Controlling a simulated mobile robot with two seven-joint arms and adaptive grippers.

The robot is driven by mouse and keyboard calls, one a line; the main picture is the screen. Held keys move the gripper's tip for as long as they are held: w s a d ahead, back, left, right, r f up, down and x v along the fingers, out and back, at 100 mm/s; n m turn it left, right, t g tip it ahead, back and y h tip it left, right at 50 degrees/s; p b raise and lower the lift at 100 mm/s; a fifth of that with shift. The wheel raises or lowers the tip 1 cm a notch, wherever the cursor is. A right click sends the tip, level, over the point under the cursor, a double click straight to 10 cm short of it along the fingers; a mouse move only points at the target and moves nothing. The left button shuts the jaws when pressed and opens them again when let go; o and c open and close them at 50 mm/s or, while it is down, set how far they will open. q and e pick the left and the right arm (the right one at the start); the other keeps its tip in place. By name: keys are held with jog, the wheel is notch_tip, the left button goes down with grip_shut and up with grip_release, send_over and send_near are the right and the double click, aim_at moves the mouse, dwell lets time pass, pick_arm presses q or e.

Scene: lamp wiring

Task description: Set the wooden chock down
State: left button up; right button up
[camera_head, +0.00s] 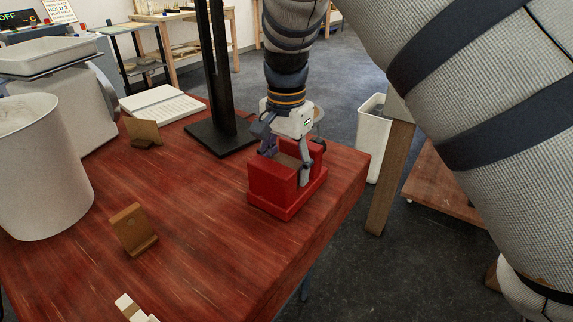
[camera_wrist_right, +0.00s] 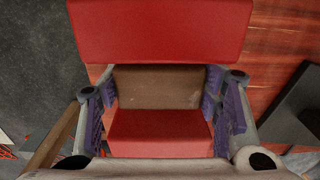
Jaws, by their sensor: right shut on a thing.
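The wooden chock (camera_wrist_right: 157,86) is a flat brown piece between the fingers of my right gripper (camera_wrist_right: 160,105) in the wrist view. In the head view my right gripper (camera_head: 286,161) points down over a red holder (camera_head: 277,187) near the table's right edge, with its fingers at either side. The chock's brown top (camera_head: 289,159) shows between the holder's raised red walls. The red holder also shows in the wrist view (camera_wrist_right: 160,28), beyond and below the chock. The gripper is shut on the chock. The chock's underside is hidden, so its contact below cannot be told. My left gripper is not in view.
The red-brown table (camera_head: 205,225) has bare room left of the holder. A black post on a flat base (camera_head: 222,137) stands behind it. Small wooden stands (camera_head: 133,229), a white bin (camera_head: 40,170) and an open book (camera_head: 162,104) are further left.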

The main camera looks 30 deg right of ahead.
aim_at(286, 161)
jog(key=o, duration=1.3)
jog(key=shift+f, duration=0.15)
notch_tip(286, 161, up, 12)
jog(key=shift+r, duration=0.2)
